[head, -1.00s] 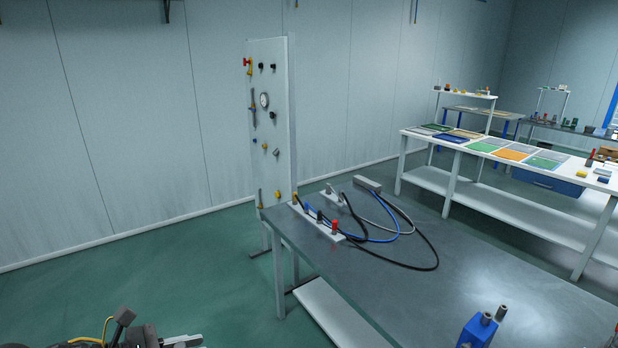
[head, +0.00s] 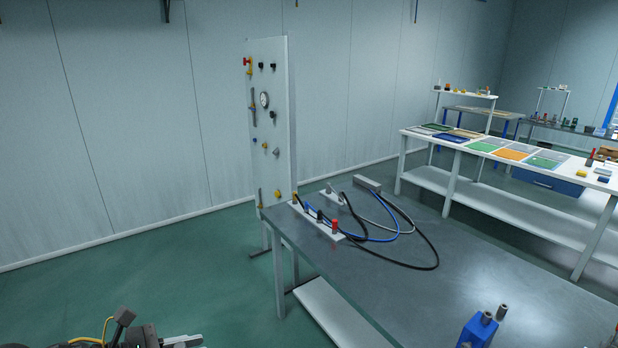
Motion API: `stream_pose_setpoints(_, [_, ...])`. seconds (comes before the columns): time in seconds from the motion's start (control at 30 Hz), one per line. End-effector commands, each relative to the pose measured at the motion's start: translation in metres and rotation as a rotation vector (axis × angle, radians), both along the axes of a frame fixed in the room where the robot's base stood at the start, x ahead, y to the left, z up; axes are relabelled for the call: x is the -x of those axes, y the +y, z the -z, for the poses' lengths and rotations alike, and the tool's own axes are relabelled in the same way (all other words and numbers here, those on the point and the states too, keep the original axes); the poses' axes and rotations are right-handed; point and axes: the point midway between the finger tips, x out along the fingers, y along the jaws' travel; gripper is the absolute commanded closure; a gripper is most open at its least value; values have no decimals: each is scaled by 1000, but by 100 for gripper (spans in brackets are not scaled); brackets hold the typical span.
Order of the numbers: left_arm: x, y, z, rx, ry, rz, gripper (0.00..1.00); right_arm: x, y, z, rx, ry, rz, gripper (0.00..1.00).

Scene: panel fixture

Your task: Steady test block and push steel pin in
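A blue block (head: 475,334) stands on the near right part of the grey table, cut off by the bottom edge of the head view. My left gripper (head: 184,341) shows only in part at the bottom left, over the floor and well away from the block. Its fingertips are mostly cut off, so its opening is unclear. My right gripper is not clearly in view.
The grey table (head: 400,290) carries a white strip with several connectors (head: 334,228) and looped black and blue cables (head: 437,262). A white panel (head: 270,140) with valves and a gauge stands at its far left end. The table's middle is clear.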

Motion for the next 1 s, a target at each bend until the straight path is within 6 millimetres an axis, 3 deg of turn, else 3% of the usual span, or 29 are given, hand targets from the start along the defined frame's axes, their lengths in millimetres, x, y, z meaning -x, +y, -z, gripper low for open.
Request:
stream_pose_setpoints(0.57, [-1,-7,-5,2,-4,29,100,1,0,0,0,0,0,54])
stream_pose_setpoints(0.73, [-2,-29,-17,1,-8,129,100,1,0,0,0,1,0,54])
stream_pose_setpoints(1.0, [-2,-82,-44,1,-9,374,100,1,1,0,-1,0,1,54])
